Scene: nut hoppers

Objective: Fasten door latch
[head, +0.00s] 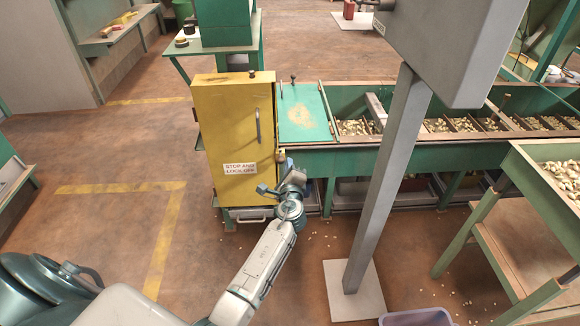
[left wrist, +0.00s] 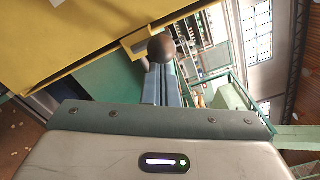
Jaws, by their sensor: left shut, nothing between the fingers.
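The yellow door (head: 234,130) of the cabinet, with a grey bar handle and a white "STOP AND LOCK OFF" label, stands upright in the head view. The latch (head: 281,155) is a small yellow piece at its right edge. In the left wrist view the latch shows as a yellow bracket (left wrist: 138,43) with a dark round knob (left wrist: 161,48) beside a dark seam. My left gripper (head: 285,167) is shut and empty, just below the latch. Its fingers (left wrist: 161,85) point at the knob; I cannot tell whether they touch it. My right gripper is not in view.
A green hopper bench (head: 350,160) with nut compartments runs right from the cabinet. A grey post (head: 385,180) on a pale base stands right of my left arm. A nut table (head: 520,220) is at far right.

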